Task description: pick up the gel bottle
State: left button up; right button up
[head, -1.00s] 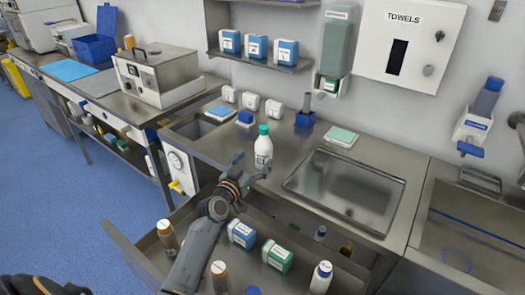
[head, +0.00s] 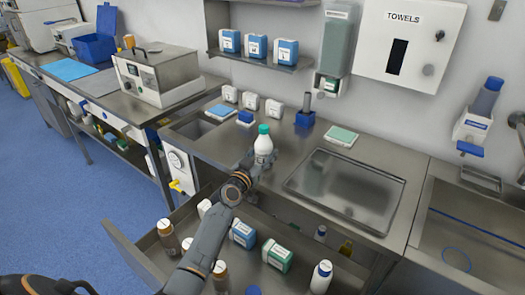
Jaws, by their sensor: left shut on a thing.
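My right gripper is not seen; only a dark piece of my body shows at the bottom left.
An open drawer (head: 137,250) below holds several bottles and boxes. A shelf (head: 264,61) hangs above.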

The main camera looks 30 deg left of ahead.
pick_arm(q)
jog(key=shift+c, duration=1.3)
jog(key=shift+r, duration=0.2)
